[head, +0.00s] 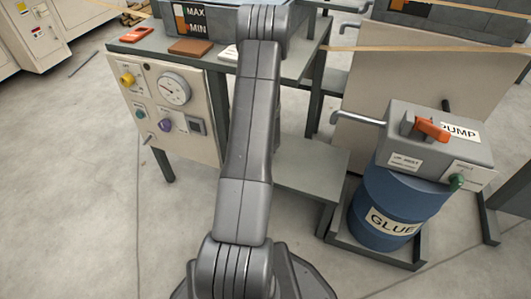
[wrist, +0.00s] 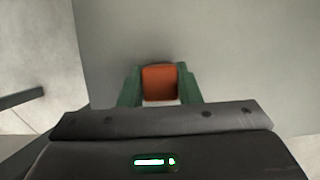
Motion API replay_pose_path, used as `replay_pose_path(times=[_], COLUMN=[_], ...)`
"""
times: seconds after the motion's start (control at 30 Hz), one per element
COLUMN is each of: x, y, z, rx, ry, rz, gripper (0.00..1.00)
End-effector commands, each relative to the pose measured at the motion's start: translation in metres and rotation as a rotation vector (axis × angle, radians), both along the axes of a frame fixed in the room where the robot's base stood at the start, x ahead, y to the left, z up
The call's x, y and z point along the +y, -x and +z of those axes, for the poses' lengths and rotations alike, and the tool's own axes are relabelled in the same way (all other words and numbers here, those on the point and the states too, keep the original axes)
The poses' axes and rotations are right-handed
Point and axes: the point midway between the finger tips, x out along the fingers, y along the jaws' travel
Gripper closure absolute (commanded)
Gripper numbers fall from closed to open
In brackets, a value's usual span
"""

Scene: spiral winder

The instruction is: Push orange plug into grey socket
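In the wrist view, an orange plug (wrist: 159,83) sits between the two green fingers of my gripper (wrist: 160,79). The fingers press close on both its sides, so the gripper looks shut on it. A thin dark rim shows just beyond the plug's far edge, in front of a plain grey surface. I cannot tell whether this rim is the grey socket or part of the plug, nor whether the plug touches anything ahead. In the head view my arm rises up the middle, and my gripper and the plug are hidden.
A control panel (head: 140,105) with a gauge (head: 174,88) and knobs stands left of my arm. At right, a blue glue drum (head: 393,195) carries a pump box (head: 440,150) with an orange lever (head: 432,129).

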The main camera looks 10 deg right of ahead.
Motion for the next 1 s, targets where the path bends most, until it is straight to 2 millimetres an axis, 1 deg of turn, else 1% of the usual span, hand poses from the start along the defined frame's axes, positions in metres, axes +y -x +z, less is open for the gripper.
replay_pose_path(times=[0.27, 0.37, 0.47, 0.7, 0.8, 1.0], x=[0.000, 0.000, 0.000, 0.001, 0.000, 0.000], y=[0.000, 0.000, 0.000, 0.000, 0.000, 0.000], z=[0.001, 0.007, 0.020, 0.064, 0.079, 0.097], rx=[0.000, -0.001, -0.001, -0.002, -0.001, 0.000], ry=[0.000, 0.001, 0.000, 0.001, 0.000, 0.000], rz=[0.000, 0.000, -0.001, 0.001, -0.001, 0.000], gripper=[0.90, 0.90, 0.90, 0.90, 0.90, 0.90])
